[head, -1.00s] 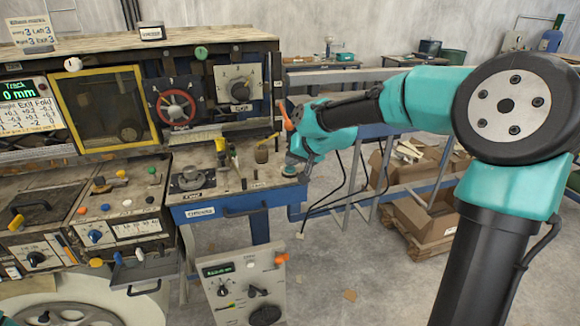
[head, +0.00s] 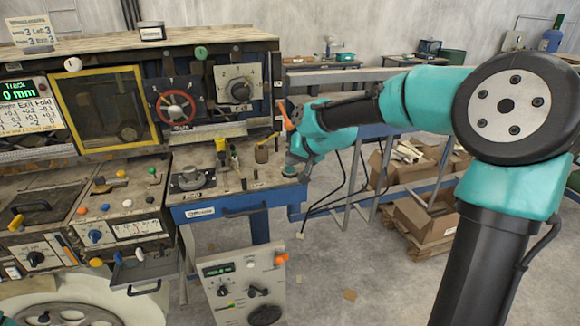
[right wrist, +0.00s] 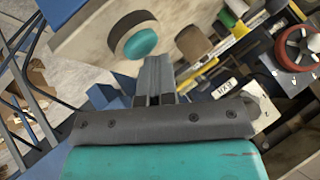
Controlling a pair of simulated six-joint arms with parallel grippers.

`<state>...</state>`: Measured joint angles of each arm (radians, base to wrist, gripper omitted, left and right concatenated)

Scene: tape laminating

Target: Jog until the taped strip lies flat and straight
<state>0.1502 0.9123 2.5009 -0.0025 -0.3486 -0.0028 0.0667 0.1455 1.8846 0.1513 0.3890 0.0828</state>
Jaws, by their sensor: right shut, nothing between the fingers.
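My right gripper (right wrist: 155,75) is shut and empty in the right wrist view. Its fingertips are close beside a round teal-topped button with a dark collar (right wrist: 140,43); I cannot tell whether they touch. In the head view this button (head: 289,171) is at the right end of the bench top, just below the end of my right arm. A green display (head: 20,88) at the left reads "Track 0 mm". A yellow-framed window (head: 150,108) is beside it; a taped strip cannot be made out clearly. My left gripper is not in view.
A red handwheel (head: 175,107) and a dial panel (head: 239,88) are on the upright machine face. Tools and a round dial (head: 190,178) occupy the bench top. A control box (head: 243,285) stands below. Cardboard boxes (head: 425,218) are on the floor at right.

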